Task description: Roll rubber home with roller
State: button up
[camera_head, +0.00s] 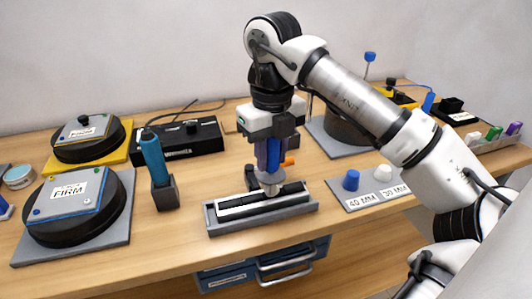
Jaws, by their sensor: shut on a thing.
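My gripper (268,157) points straight down above the grey tray and is shut on an upright blue-purple handle, seemingly the roller (272,162). The tool's pale lower end (271,188) reaches down to the far side of the tray (212,222). I cannot tell whether it touches. A long dark strip with a white front band, probably the rubber (245,210), lies lengthwise in the tray. How fully it is seated is unclear. The fingers hide part of the tool.
A blue-handled tool (153,158) stands in a dark holder left of the tray. Round black pads, one marked FIRM (72,190), lie at left. A black box (190,136) is behind. Blue (351,180) and white (383,173) knobs sit at right. A blue drawer (265,268) is below.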

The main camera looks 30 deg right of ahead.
jog(key=shift+s+d+f, duration=0.1)
jog(key=shift+s+d, duration=0.2)
jog(key=shift+d, duration=0.75)
jog(key=shift+s+d, duration=0.3)
jog(key=shift+d, duration=0.65)
jog(key=shift+s+d, duration=0.3)
jog(key=shift+d, duration=0.65)
notch_tip(320, 180, up, 7)
jog(key=p, duration=0.5)
